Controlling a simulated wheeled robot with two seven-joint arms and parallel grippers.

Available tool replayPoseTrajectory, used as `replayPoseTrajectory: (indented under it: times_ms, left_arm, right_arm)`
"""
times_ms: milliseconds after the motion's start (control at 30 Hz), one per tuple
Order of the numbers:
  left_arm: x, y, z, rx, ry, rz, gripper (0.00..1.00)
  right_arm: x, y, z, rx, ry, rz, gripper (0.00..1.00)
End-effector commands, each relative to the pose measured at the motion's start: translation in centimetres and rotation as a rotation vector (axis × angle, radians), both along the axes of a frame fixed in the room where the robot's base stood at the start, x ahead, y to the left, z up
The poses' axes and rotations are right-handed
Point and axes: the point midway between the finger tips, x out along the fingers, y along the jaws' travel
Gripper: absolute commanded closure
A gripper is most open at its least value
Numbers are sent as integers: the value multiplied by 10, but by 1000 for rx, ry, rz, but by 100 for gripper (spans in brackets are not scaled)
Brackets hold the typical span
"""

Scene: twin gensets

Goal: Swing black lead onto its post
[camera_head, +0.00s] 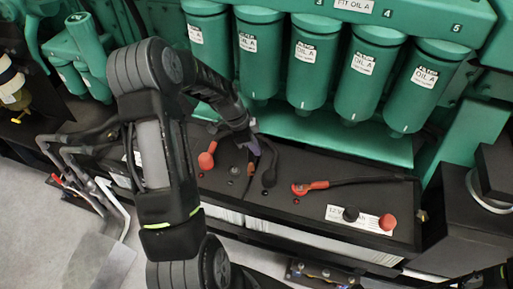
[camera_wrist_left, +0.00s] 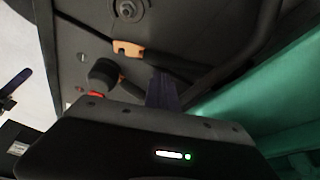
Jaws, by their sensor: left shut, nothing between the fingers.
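A black lead with a bare copper-coloured lug (camera_head: 249,168) lies on the left battery top. In the left wrist view its lug (camera_wrist_left: 128,49) is beside a round metal post (camera_wrist_left: 129,10), apart from it. That post (camera_head: 235,170) is left of the lug in the head view. A black boot (camera_head: 268,178) is just right of the lug; it also shows in the wrist view (camera_wrist_left: 103,73). My left gripper (camera_head: 252,142) is shut and empty, fingers pointing down above the lead; whether they touch it I cannot tell. My right gripper is out of view.
A red cap (camera_head: 206,160) stands left of the post. A red-ended lead (camera_head: 312,187) lies on the battery to the right, near a black and a red knob (camera_head: 388,222). Green filter canisters (camera_head: 307,60) hang close behind the gripper.

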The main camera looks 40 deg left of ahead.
Motion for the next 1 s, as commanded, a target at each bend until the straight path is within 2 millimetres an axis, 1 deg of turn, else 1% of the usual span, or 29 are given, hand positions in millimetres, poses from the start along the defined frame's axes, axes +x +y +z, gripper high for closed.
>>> replayPoseTrajectory:
  times_ms: [33,167,533,667,833,900,1000]
  left_arm:
    - [1,-2,-4,-1,1,-1,100]
    - [2,-3,-10,0,0,0,100]
    - [2,-2,-12,1,-1,-5,100]
    - [-2,3,-17,3,-2,-57,100]
    - [-13,16,-19,3,-1,-208,100]
    - [-17,21,-17,3,-1,-232,100]
    - [-20,25,-13,2,1,-233,100]
  right_arm:
    - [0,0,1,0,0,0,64]
    - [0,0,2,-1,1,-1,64]
    - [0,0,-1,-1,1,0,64]
    - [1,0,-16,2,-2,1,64]
    - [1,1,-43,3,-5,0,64]
    - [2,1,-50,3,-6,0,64]
    - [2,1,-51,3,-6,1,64]
